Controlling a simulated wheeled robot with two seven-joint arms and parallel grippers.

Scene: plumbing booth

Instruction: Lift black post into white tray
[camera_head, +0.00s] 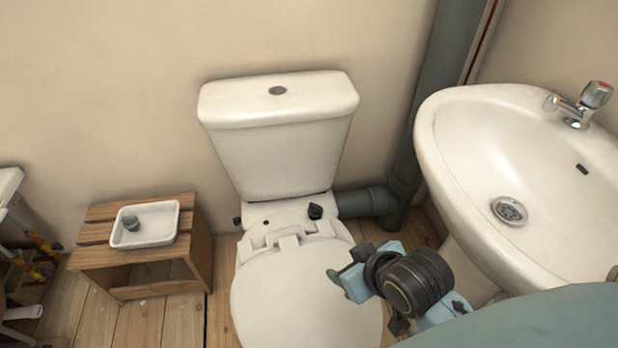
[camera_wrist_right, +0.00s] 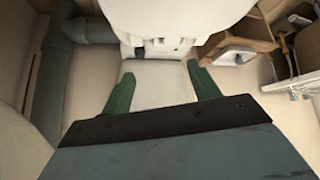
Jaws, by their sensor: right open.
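A small black post (camera_head: 315,211) stands on the white ledge of the toilet (camera_head: 278,130), behind the lid hinges and right of centre. In the right wrist view a small dark piece (camera_wrist_right: 139,52) near the hinges appears to be this post. The white tray (camera_head: 122,242) sits on a wooden stool at left and holds a small dark grey piece (camera_head: 132,223). My right gripper (camera_head: 345,281) is over the right side of the toilet lid, apart from the post. Its green fingers are spread in the right wrist view (camera_wrist_right: 162,82), with nothing between them. My left gripper is out of view.
The wooden stool (camera_head: 188,262) stands left of the toilet. The white sink (camera_head: 470,165) is close on the right, beside my right arm. A grey pipe (camera_head: 370,203) runs right of the ledge. Another dark fitting (camera_head: 237,221) shows at the ledge's left end.

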